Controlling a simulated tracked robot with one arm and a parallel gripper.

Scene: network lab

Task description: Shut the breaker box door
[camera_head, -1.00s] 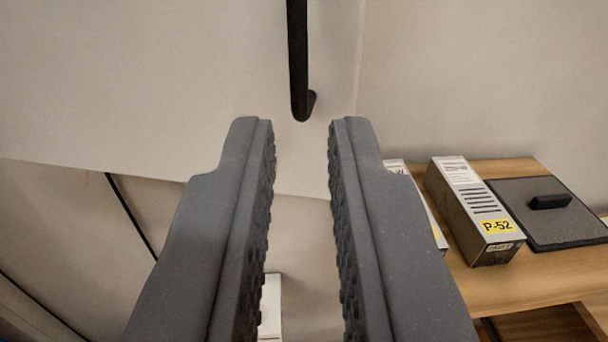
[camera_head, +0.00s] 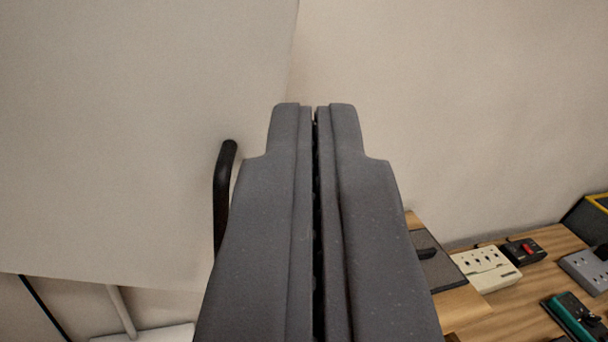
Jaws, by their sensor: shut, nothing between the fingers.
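The breaker box door (camera_head: 130,120) is a large pale panel filling the left of the view, with its right edge near the middle top. A black bar handle (camera_head: 222,190) stands on it, close to that edge. My gripper (camera_head: 315,108) is shut and empty, to the right of the handle. Its fingers hide part of the door's lower right area and the lower end of the handle. I cannot tell whether a finger touches the door. The rest of the breaker box is not clearly visible.
A wooden bench (camera_head: 465,308) stands at the lower right. It holds a dark grey flat panel (camera_head: 440,272), a white socket block (camera_head: 486,267), a black device with a red switch (camera_head: 523,251) and a green-handled item (camera_head: 570,318). Bare wall (camera_head: 430,110) lies behind.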

